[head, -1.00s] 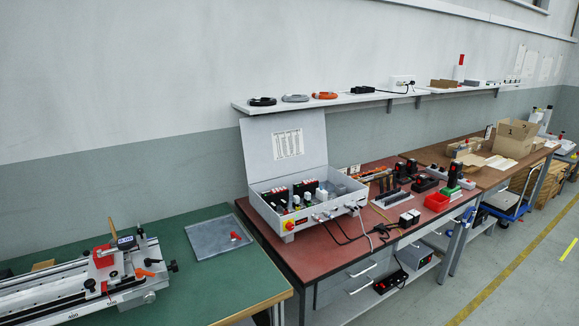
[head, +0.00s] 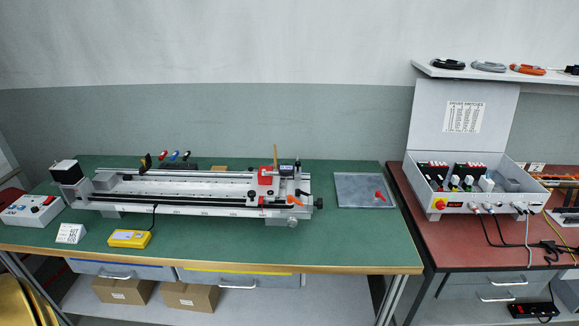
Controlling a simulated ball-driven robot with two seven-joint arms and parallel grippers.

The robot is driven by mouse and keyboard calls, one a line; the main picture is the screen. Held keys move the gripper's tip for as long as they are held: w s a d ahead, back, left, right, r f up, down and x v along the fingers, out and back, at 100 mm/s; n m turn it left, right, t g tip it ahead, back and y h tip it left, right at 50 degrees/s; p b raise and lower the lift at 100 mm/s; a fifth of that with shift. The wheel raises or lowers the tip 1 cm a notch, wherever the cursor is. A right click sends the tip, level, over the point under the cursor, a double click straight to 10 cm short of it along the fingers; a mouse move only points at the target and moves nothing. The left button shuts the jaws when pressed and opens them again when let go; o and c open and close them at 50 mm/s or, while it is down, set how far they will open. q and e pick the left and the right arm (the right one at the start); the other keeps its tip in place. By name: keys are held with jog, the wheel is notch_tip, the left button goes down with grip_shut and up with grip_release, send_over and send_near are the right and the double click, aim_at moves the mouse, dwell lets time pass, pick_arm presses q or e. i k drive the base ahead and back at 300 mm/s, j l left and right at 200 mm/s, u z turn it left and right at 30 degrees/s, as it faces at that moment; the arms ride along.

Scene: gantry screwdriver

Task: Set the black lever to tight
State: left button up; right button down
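A long grey-white gantry rail (head: 180,192) lies on the green-topped table. Its carriage (head: 278,190) stands near the right end, with a red block (head: 265,176), a small dark display unit (head: 287,169) and an orange handle (head: 295,200). Small black parts sit on the carriage: one at its left side (head: 252,195), one above the orange handle (head: 301,192). A black knob (head: 318,203) is at the rail's right end. Which black part is the lever, and its setting, I cannot tell at this size. Neither of my grippers is in view.
On the green table (head: 375,245) are a yellow box (head: 129,239), a white label block (head: 70,233), a control box (head: 33,210) and a grey tray (head: 363,190). A red-topped bench (head: 430,235) with an open grey case (head: 490,203) stands right. The table's front right is clear.

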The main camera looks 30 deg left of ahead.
aim_at(298, 192)
jog(key=i+j+u, duration=0.1)
jog(key=u, duration=0.25)
jog(key=i+j+u, duration=0.1)
jog(key=u, duration=0.25)
jog(key=i+u, duration=0.1)
jog(key=u, duration=0.25)
